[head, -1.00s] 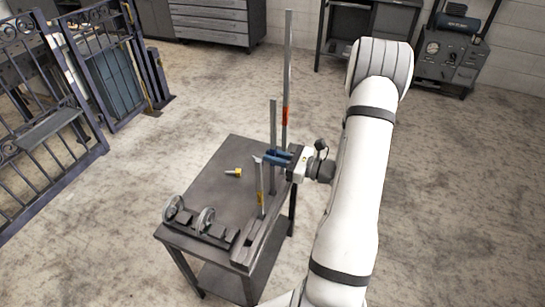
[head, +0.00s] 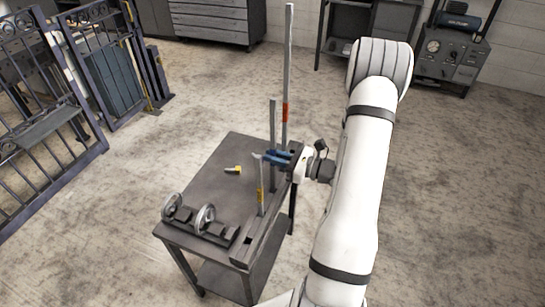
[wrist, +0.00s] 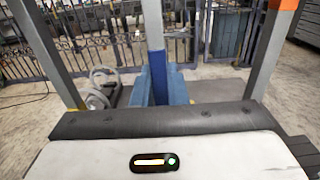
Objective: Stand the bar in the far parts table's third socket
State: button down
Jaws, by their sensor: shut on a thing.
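My gripper (head: 277,157) is shut on a grey upright bar (head: 273,118) of middle height. In the wrist view this bar (wrist: 154,25) stands between the blue fingers (wrist: 158,85). Its lower end reaches down to the dark socket strip along the right edge of the parts table (head: 200,178); I cannot tell whether it is seated. A taller bar with a red band (head: 287,65) stands behind it, and shows at the right of the wrist view (wrist: 272,45). A short bar with a yellow band (head: 261,190) stands in front. The sockets themselves are mostly hidden.
Two handwheels (head: 205,218) on dark blocks sit at the table's front. A small yellow-ended part (head: 233,169) lies on the tabletop. Blue iron gates (head: 45,125) stand at the left. The floor between gates and table is clear.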

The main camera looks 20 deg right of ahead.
jog(key=shift+f, duration=0.3)
jog(key=c, duration=1.4)
grip_release()
jog(key=shift+o, duration=0.2)
jog(key=b+v, duration=0.1)
jog(key=v, duration=0.7)
jog(key=shift+a, duration=0.1)
